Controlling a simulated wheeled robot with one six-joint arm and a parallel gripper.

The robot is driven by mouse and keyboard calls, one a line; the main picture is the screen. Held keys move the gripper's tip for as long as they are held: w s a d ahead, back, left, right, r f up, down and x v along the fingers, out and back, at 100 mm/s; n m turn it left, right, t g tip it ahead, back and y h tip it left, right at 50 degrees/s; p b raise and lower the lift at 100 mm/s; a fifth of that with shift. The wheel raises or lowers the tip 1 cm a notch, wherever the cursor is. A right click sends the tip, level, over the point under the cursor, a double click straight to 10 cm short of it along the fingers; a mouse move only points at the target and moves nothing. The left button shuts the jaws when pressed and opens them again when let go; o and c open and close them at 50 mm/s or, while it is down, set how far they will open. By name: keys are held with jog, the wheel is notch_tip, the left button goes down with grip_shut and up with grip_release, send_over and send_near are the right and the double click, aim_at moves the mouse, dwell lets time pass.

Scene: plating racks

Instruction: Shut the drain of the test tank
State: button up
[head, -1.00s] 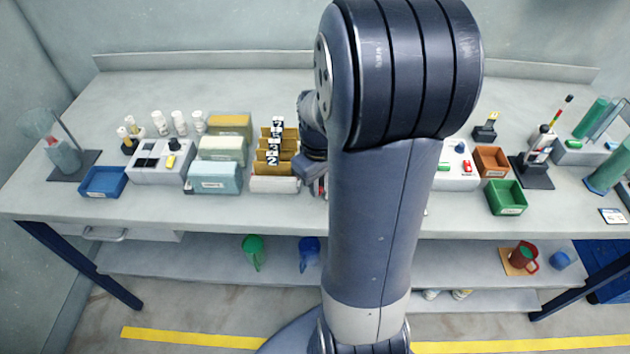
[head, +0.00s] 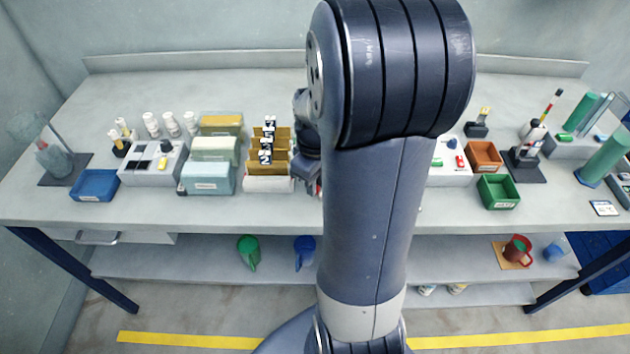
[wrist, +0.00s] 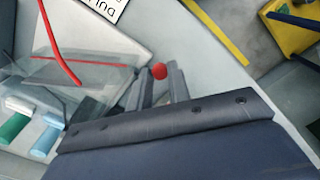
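In the wrist view, a clear-walled tank (wrist: 75,85), which I take to be the test tank, lies left of my gripper. My gripper (wrist: 157,80) has its two grey fingers apart. A small round red knob (wrist: 160,71) shows between the fingertips, closer to the right finger; I cannot tell whether it touches, or whether it is the drain's handle. In the head view my arm hides the tank and most of my gripper, so the drain's position cannot be told.
A red tube (wrist: 60,45) arches by the tank in the wrist view, with green (wrist: 15,127) and blue cylinders to the left. In the head view the bench (head: 250,75) holds a blue tray (head: 95,185), file boxes and a green bin (head: 498,192). The bench's back strip is clear.

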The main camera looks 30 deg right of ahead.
jog(key=o, duration=0.4)
